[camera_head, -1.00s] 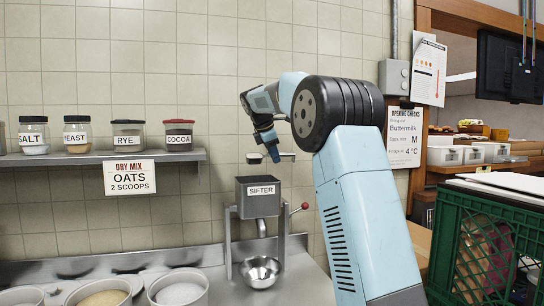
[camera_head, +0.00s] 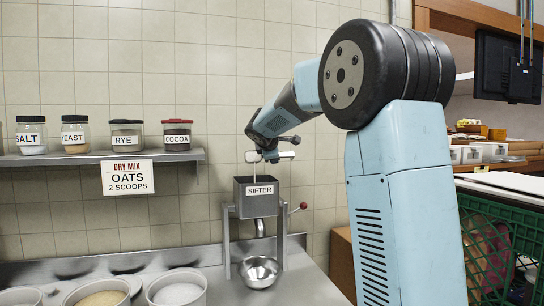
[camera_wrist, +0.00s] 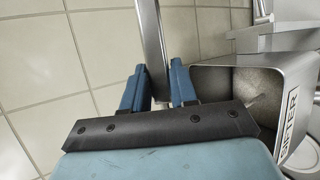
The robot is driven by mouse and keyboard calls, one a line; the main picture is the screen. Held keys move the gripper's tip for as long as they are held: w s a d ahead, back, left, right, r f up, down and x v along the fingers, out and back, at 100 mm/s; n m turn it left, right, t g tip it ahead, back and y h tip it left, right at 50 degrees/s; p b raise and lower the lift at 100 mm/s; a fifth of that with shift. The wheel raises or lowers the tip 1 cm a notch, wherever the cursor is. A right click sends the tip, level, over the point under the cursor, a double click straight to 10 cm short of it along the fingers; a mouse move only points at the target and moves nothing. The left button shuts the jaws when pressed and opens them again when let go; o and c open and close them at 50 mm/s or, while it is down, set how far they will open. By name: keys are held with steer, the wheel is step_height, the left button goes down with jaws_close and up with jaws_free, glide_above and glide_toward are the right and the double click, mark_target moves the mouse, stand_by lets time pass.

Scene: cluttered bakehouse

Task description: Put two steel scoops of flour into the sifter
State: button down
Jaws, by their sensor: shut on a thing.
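The sifter (camera_head: 257,205) is a grey metal hopper, labelled, on a stand with a red-knobbed crank. A steel bowl (camera_head: 260,270) stands under its spout. My gripper (camera_head: 270,157) is above the sifter's open top, shut on the steel scoop. In the wrist view, the scoop's flat handle (camera_wrist: 151,40) runs up from between my blue fingers (camera_wrist: 156,72). The sifter (camera_wrist: 292,110) is just right of the fingers, its pale interior showing. The scoop's bowl cannot be made out clearly, nor can its load. A round tub of white powder (camera_head: 179,292) stands on the counter.
Other tubs (camera_head: 103,294) line the counter's front left. A shelf (camera_head: 95,158) above holds several labelled jars, with an oats card (camera_head: 128,177) below it. A green crate (camera_head: 497,228) stands at the right. The counter between tubs and sifter looks clear.

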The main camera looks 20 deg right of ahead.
steer(key=shift+s+f+t, duration=0.15)
steer(key=shift+t, duration=0.45)
steer(key=shift+s+f+m+t+h, duration=0.2)
steer(key=shift+f+m+t+h, duration=0.15)
steer(key=shift+t, duration=0.55)
steer(key=shift+s+f+m+t+h, duration=0.2)
steer(key=shift+m+t+h, duration=0.2)
steer(key=shift+t, duration=0.5)
